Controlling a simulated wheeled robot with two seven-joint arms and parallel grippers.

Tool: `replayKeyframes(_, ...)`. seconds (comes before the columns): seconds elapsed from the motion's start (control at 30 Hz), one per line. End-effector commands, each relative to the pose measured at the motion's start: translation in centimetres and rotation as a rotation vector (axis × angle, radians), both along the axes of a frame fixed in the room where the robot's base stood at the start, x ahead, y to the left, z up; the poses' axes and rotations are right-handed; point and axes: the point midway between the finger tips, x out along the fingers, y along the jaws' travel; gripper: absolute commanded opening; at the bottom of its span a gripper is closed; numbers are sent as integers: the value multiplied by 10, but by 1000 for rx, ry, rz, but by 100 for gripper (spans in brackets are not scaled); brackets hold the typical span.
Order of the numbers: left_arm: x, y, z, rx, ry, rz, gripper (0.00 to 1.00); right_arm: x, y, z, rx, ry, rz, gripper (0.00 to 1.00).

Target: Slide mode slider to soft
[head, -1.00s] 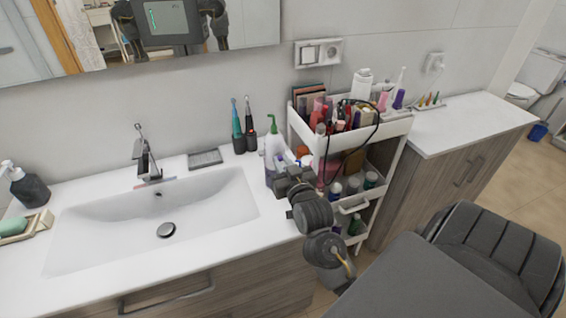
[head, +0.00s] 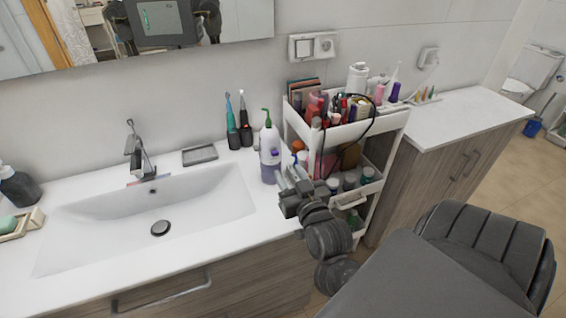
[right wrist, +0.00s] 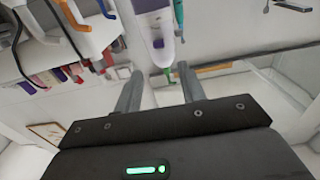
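A white and purple device (head: 270,148) with a green tip stands upright on the counter, between the basin and the cart. In the right wrist view it appears upside down (right wrist: 152,22), with a small purple part on its white front that may be the slider; no mode labels are readable. My right gripper (head: 291,174) is just right of and in front of the device, apart from it. In the right wrist view its two grey fingers are spread with nothing held between them (right wrist: 160,88). My left gripper is not in view.
A white cart (head: 345,133) crowded with cosmetics stands close on the right, with a dark cable looping over its side. Two electric toothbrushes (head: 240,128) stand behind the device, left of it. The basin (head: 150,215) is to the left.

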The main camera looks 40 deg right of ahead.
Motion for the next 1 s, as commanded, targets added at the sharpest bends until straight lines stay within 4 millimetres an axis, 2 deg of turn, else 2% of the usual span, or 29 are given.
replayKeyframes(0.1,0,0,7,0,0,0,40,-15,5,1,1,3,0,40)
replayKeyframes(0.3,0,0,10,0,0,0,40,-25,9,1,-1,0,0,40)
replayKeyframes(1.0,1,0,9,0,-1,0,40,-24,10,0,-1,0,4,40)
